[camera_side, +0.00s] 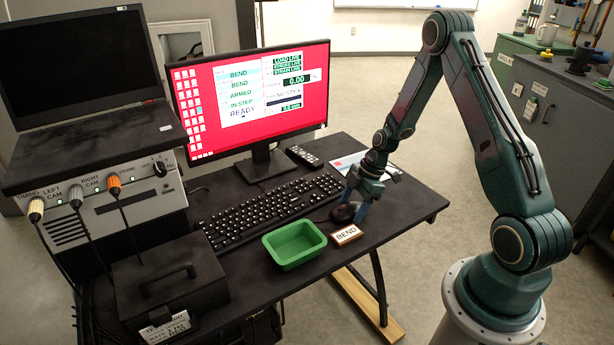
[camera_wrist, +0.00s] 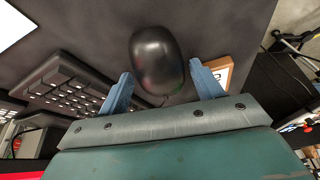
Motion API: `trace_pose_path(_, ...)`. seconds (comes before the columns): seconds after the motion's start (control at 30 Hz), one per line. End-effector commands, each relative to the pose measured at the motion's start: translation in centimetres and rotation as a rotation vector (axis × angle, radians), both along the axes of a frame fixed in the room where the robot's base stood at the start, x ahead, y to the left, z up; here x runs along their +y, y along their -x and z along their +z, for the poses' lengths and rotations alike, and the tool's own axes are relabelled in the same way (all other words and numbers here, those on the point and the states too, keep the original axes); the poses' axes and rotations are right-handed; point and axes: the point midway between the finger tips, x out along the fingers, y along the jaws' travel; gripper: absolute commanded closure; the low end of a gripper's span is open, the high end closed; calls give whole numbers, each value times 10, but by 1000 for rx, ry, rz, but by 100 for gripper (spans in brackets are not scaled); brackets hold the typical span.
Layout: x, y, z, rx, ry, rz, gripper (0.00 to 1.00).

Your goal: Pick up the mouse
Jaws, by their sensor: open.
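The black mouse (camera_side: 344,213) rests on the dark desk, to the right of the keyboard and behind the small sign reading BEND. My gripper (camera_side: 356,199) is low over the desk at the mouse, its fingers pointing down. In the wrist view the mouse (camera_wrist: 158,60) lies just ahead of and between the two blue fingertips of my gripper (camera_wrist: 160,82). The fingers are apart, with a gap on each side of the mouse. From these views I cannot tell whether a finger touches it.
The keyboard (camera_side: 270,212) lies left of the mouse. The BEND sign (camera_side: 346,235) and a green tray (camera_side: 294,245) stand in front. A monitor (camera_side: 250,95), remote (camera_side: 304,156) and paper (camera_side: 352,163) are behind. The desk's right edge is close, with bare desk between.

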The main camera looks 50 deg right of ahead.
Motion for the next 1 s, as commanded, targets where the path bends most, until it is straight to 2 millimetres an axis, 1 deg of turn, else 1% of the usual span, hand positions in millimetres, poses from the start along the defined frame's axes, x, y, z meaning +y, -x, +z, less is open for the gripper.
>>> trace_pose_path(0.4,0,0,0,-1,0,0,35)
trace_pose_path(0.57,0,0,0,-1,0,0,66)
trace_pose_path(0.6,0,0,0,-1,0,0,69)
trace_pose_path(1.0,-1,0,4,-2,1,-1,70)
